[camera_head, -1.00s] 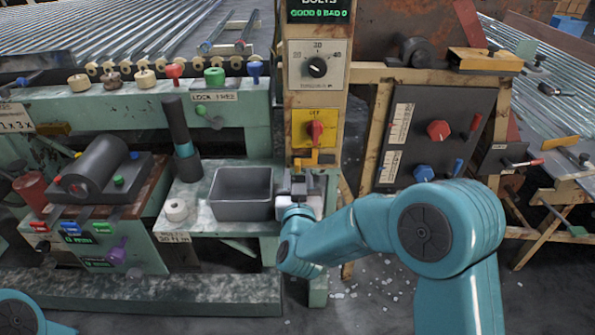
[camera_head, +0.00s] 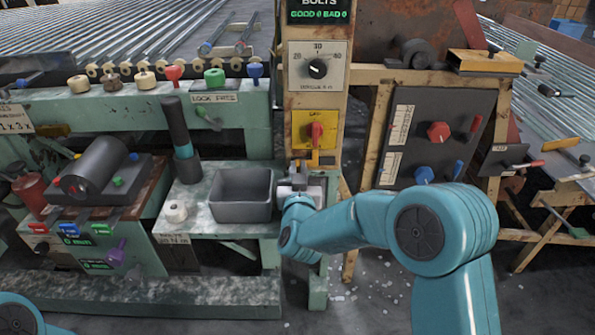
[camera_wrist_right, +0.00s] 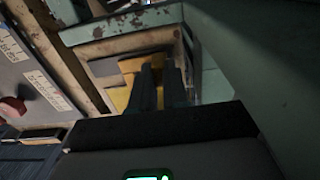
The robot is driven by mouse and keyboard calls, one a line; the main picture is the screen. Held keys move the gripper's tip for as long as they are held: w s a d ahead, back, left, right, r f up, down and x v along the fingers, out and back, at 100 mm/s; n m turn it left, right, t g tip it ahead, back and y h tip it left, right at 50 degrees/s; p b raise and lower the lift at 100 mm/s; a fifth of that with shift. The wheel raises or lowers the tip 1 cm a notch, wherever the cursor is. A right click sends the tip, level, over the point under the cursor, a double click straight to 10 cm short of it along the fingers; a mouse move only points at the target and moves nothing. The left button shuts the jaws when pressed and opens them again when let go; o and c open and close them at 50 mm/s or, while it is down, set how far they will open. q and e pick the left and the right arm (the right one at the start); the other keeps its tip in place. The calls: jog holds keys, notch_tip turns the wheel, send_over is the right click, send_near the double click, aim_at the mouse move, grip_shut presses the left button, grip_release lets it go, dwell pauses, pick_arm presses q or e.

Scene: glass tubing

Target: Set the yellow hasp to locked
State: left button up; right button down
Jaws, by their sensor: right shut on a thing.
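The yellow hasp (camera_head: 315,158) is a small yellow piece on the post, just under the yellow plate with the red switch. My right gripper (camera_head: 299,179) is up against it, seen from behind, with its fingers partly hidden in the head view. In the right wrist view, the two dark fingers (camera_wrist_right: 162,80) are close together on the yellow hasp (camera_wrist_right: 119,95), which shows mostly to their left. The fingers hide part of the hasp, and I cannot read its exact setting. My left arm shows only at the lower left corner; its gripper is out of view.
The red switch on its yellow plate (camera_head: 302,131) sits just above. A grey bin (camera_head: 241,213) stands on the bench left of my right gripper. A dark panel with red and blue knobs (camera_head: 436,112) is to the right.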

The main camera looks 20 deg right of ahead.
aim_at(310, 161)
jog(key=d, duration=0.2)
jog(key=shift+s+d+b, duration=0.35)
jog(key=shift+b, duration=0.05)
jog(key=c, duration=1.1)
grip_release()
jog(key=shift+d+r, duration=0.1)
jog(key=shift+s, duration=0.15)
jog(key=p+v, duration=0.1)
jog(key=v, duration=1.5)
